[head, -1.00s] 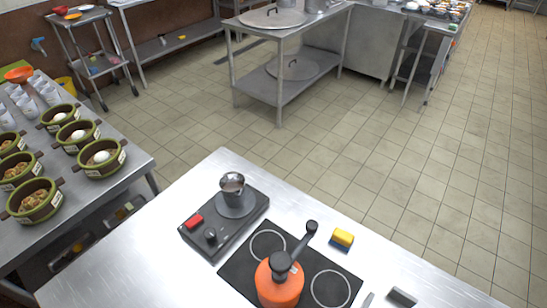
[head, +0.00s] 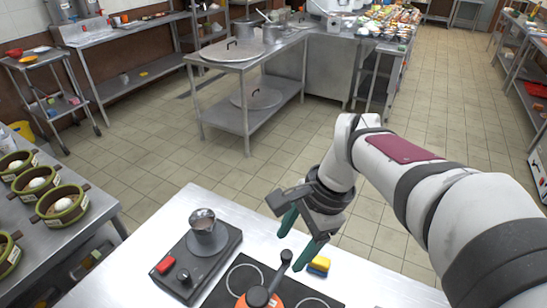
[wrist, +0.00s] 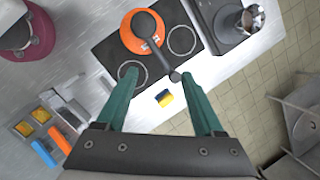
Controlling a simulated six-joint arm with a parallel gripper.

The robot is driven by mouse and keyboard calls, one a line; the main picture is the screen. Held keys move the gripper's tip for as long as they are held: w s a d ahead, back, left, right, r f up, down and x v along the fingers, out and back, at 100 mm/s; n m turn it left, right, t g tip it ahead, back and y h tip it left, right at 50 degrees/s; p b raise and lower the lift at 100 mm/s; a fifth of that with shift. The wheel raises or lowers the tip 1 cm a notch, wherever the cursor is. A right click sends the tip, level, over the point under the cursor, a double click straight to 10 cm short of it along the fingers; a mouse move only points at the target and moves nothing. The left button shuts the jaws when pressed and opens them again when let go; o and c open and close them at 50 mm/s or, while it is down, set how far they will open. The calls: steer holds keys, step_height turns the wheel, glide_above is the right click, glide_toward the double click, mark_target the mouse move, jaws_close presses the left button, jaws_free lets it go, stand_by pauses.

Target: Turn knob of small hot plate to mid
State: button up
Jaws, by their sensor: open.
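The small hot plate (head: 222,244) is a dark unit at the left of the steel counter, with a metal pot (head: 203,226) on its round plate. Its black knob (head: 184,276) sits at the front, beside a red switch (head: 165,264). The knob's setting is too small to read. My gripper (head: 298,238) is open and empty, above the counter's far edge, to the right of the hot plate and apart from it. In the wrist view, my gripper (wrist: 162,105) has its green fingers spread, and the hot plate (wrist: 205,22) shows partly at the top right; its knob is not clearly seen.
A yellow and blue sponge (head: 319,265) lies near my fingers. Green bowls (head: 62,204) stand on a table at the left.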

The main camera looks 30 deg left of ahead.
steer(key=a+f, duration=0.3)
steer(key=a, duration=0.7)
steer(key=m+g, duration=0.1)
steer(key=g, duration=0.1)
glide_toward(182, 274)
steer(key=x, duration=0.8)
steer(key=shift+f, duration=0.25)
jaws_close()
